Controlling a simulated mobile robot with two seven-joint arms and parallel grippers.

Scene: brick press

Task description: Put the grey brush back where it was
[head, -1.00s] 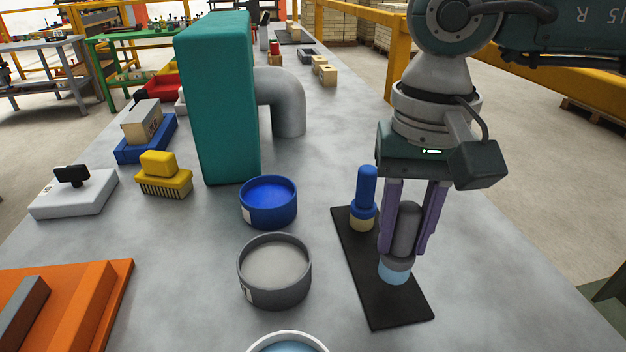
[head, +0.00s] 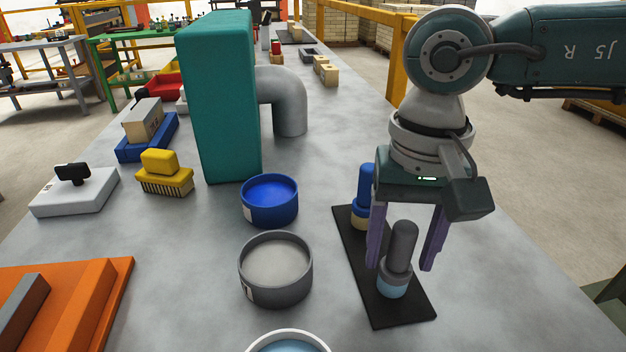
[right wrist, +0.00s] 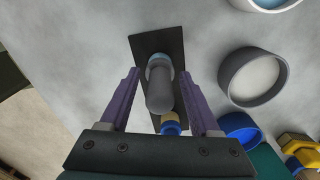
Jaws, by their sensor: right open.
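The grey brush (head: 402,249) stands on the black mat (head: 377,306), its light blue lower end down on the surface. It also shows in the right wrist view (right wrist: 159,92). My right gripper (head: 401,262) is open, with its purple fingers apart on either side of the brush handle and a gap to each. The blue brush (head: 365,185) stands at the far end of the same mat, partly hidden behind the gripper. My left gripper is not in view.
A grey pot (head: 275,298) and a blue pot (head: 269,202) stand left of the mat. A tall teal block (head: 218,100) and a grey bent pipe (head: 287,100) stand behind them. A yellow brush (head: 164,180) lies further left. The table right of the mat is clear.

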